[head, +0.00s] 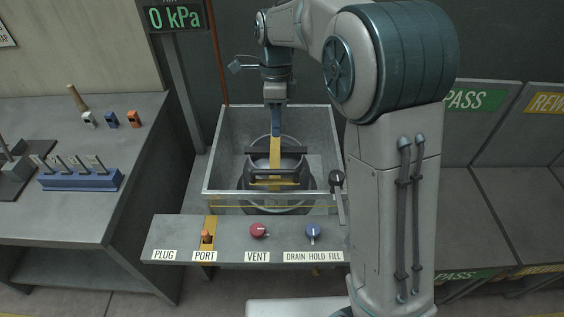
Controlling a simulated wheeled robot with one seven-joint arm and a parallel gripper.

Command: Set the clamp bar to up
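A metal tank (212,165) holds a round dark cylinder (295,163). A yellow strip (276,158) runs over the cylinder from back to front, and a dark crossbar (293,150) lies across it. A yellow-edged bar (265,184) lies nearer the front. I cannot tell for sure which of these is the clamp bar. My gripper (276,134) points down into the tank, just above or at the far end of the yellow strip. Its fingers show as one narrow blue shape, so its opening and any contact are unclear.
A black-knobbed lever (337,180) stands at the tank's right front corner. A bench (120,150) with small parts is left. The gauge (174,17) reads 0 kPa.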

